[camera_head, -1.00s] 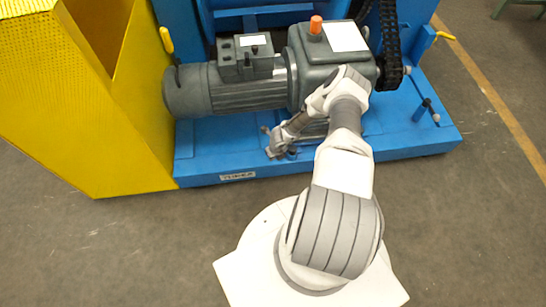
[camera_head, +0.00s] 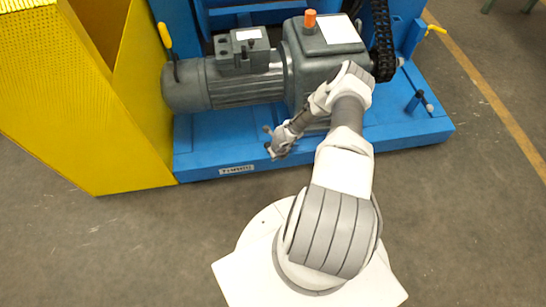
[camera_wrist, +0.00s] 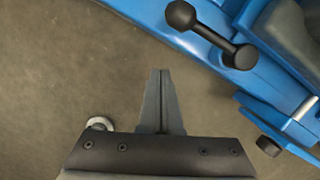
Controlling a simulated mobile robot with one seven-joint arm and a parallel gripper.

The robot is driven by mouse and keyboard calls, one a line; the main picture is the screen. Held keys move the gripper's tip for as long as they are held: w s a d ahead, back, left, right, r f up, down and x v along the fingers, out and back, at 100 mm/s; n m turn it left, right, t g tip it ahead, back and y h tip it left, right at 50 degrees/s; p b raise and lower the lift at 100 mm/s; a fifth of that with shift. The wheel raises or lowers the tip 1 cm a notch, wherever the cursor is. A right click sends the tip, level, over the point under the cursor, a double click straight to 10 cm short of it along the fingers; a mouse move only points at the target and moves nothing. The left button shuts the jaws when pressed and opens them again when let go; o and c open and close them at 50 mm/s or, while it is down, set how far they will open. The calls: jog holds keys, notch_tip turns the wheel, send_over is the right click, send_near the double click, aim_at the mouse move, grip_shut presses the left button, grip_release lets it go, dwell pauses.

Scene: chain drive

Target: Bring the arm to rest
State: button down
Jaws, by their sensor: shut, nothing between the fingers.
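My gripper (camera_head: 270,150) is at the front edge of the blue base, left of the gearbox, in the head view. In the wrist view my gripper (camera_wrist: 162,75) shows its two grey fingers pressed together with nothing between them. Below the fingertips is bare grey floor, with the blue frame to the upper right. My white and grey arm reaches forward from my base, bent, and passes in front of the gearbox.
The blue base (camera_head: 205,165) carries a grey motor (camera_head: 190,88) and gearbox (camera_head: 305,50) with an orange cap (camera_head: 310,19). A black chain (camera_head: 382,45) runs at right. A yellow guard (camera_head: 110,130) stands left. A black ball-ended lever (camera_wrist: 205,33) is near my fingers. Floor (camera_head: 470,220) at right is clear.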

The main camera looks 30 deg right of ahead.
jog(key=p+v, duration=0.2)
jog(key=v, duration=0.6)
jog(key=shift+r+p, duration=0.15)
jog(key=shift+p, duration=0.15)
jog(key=shift+w, duration=0.1)
